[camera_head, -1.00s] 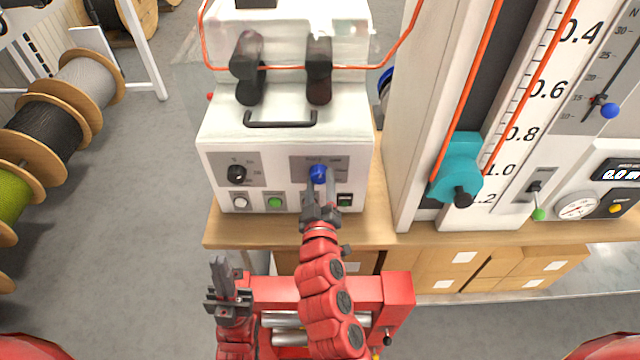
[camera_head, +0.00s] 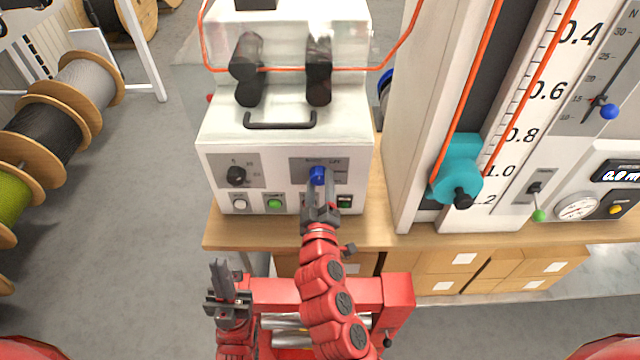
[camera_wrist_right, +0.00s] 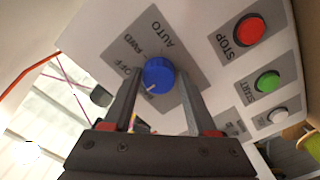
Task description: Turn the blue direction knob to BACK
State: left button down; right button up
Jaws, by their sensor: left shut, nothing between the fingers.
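The blue direction knob (camera_head: 318,175) is on a grey plate on the front of the white machine (camera_head: 222,160). In the right wrist view the knob (camera_wrist_right: 158,74) has a white mark pointing toward the picture's lower left. My right gripper (camera_head: 320,190) is at the knob. In the wrist view its fingers (camera_wrist_right: 157,92) stand apart on either side of the knob, with narrow gaps showing. My left gripper (camera_head: 222,275) is shut and empty, low in front of the bench, well away from the machine.
A black knob (camera_head: 236,176) sits left of the blue one, with white (camera_head: 240,204) and green (camera_head: 274,204) buttons below. A red button (camera_wrist_right: 249,30) shows in the wrist view. A teal block (camera_head: 458,172) on the measuring column stands to the right. Cable reels (camera_head: 50,125) are at left.

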jog(key=o, duration=0.3)
jog(key=shift+s+f, duration=0.1)
jog(key=shift+s, duration=0.25)
jog(key=s, duration=1.6)
jog(key=shift+s, duration=0.4)
